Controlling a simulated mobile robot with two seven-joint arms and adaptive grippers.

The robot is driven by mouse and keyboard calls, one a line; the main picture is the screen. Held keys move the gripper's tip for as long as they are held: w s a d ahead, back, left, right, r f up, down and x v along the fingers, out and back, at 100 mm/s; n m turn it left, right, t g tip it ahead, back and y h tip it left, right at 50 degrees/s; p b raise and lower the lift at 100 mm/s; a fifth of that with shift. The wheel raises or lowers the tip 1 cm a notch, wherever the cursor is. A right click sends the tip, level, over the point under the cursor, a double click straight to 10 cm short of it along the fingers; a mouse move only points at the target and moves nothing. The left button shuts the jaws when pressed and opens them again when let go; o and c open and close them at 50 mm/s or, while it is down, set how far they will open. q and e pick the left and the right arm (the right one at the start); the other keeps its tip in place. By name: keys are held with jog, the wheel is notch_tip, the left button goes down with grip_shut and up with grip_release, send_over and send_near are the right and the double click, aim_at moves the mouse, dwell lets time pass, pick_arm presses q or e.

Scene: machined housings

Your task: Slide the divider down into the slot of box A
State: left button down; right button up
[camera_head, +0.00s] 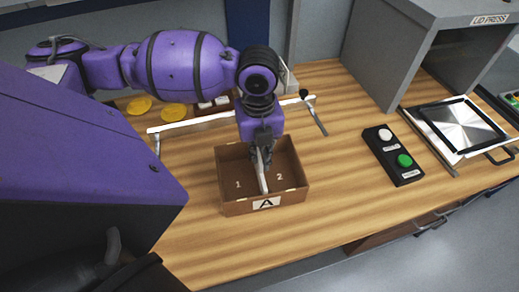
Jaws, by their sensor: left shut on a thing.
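Box A (236,208) is a brown open box on the wooden bench, with a white label "A" on its front wall. Its floor shows the numbers 1 and 2. My left gripper (261,160) points down over the middle of the box and is shut on the light grey divider (263,184). The divider stands roughly upright between the 1 and the 2, its lower part within the box outline. I cannot tell how deep it sits in the slot. The gripper hides its upper far part. My right gripper is not in view.
A white rail (180,125) runs behind the box. Yellow discs (173,111) lie beyond it. A black button box (395,157) with white and green buttons sits to the right, near a grey lid press (415,45) and its metal plate (459,124). Bench between is clear.

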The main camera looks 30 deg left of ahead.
pick_arm(q)
jog(key=shift+f, duration=0.55)
jog(key=c, duration=1.8)
grip_release()
notch_tip(320, 180, up, 12)
